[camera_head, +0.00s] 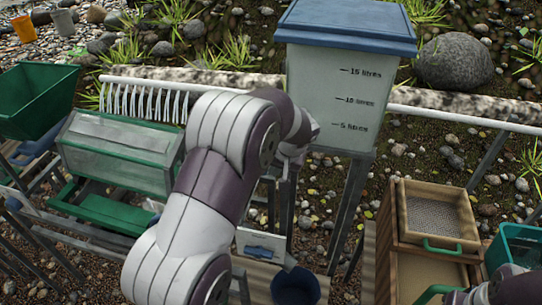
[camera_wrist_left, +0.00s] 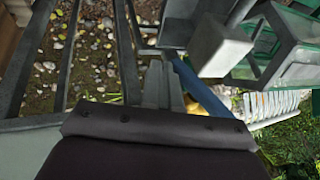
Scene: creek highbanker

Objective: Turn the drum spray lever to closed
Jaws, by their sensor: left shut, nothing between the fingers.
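My left gripper (camera_wrist_left: 157,72) is shut and empty in the left wrist view. A long blue bar (camera_wrist_left: 205,95) runs slantwise just right of its fingers; I cannot tell whether it touches them or is the lever. A grey block (camera_wrist_left: 220,47) stands just beyond. In the head view my left arm reaches across the middle, and its wrist end (camera_head: 296,150) is in front of the tank's left side, with the fingers hard to make out. A small blue handle (camera_head: 262,251) shows on a pale plate below. The clear-sided drum housing (camera_head: 120,150) stands at the left. I cannot identify the drum spray lever for certain.
A blue-lidded water tank (camera_head: 338,95) stands on metal legs at the centre back. A dark blue bucket (camera_head: 296,289) is below. A wooden sieve box (camera_head: 407,228) is at the right, beside part of my right arm (camera_head: 510,287). A green hopper (camera_head: 36,98) is far left.

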